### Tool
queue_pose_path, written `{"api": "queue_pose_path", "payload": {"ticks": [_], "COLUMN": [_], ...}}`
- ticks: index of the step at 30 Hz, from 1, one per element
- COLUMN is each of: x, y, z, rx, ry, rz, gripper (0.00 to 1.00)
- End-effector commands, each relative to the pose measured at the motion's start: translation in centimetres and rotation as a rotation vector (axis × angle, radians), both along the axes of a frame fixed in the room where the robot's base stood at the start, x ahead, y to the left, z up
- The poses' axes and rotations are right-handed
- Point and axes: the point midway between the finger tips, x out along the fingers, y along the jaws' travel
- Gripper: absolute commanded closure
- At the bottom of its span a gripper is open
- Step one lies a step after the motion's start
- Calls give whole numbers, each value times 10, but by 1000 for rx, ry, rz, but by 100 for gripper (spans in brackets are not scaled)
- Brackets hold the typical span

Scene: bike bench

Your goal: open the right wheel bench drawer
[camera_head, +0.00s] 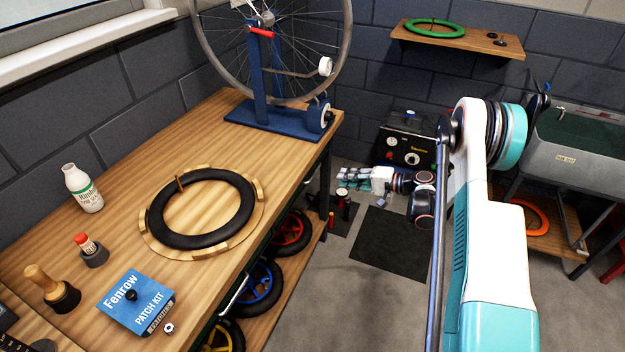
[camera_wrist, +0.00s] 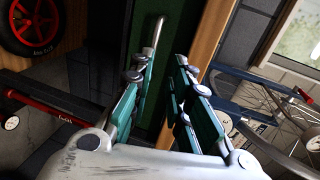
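The wheel bench (camera_head: 215,140) fills the left of the head view, with its drawer side partly hidden below the top's edge. In the wrist view, turned on its side, a dark green drawer front (camera_wrist: 119,45) shows a pale metal bar handle (camera_wrist: 157,35) beyond my fingertips. I cannot tell for sure which drawer this is; it looks closed. My gripper (camera_head: 342,178) is right of the bench, its fingers pointing left at it. In the wrist view my gripper (camera_wrist: 162,68) is open and empty, with the handle ahead of the gap and apparently not touched.
Red (camera_head: 290,232), blue (camera_head: 260,286) and yellow (camera_head: 222,337) wheels stand under the bench. A truing stand (camera_head: 262,118) with a wheel sits at its far end. A black compressor-like box (camera_head: 408,147) is behind my gripper. A dark floor mat (camera_head: 393,243) lies on open floor.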

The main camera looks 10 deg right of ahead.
Motion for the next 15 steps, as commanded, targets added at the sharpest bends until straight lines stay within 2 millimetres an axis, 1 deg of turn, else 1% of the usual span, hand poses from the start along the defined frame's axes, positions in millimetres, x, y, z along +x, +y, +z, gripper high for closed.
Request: {"api": "queue_pose_path", "payload": {"ticks": [1,3,8,11,15], "x": [-1,-2,4,13,28], "y": [-2,-3,6,19,41], "z": [-7,-11,-16,-20,-26], "rx": [10,20,26,24,24], "ry": [-3,-5,-7,-7,-7], "rz": [-2,-2,0,1,1], "gripper": [82,82,82,82,82]}}
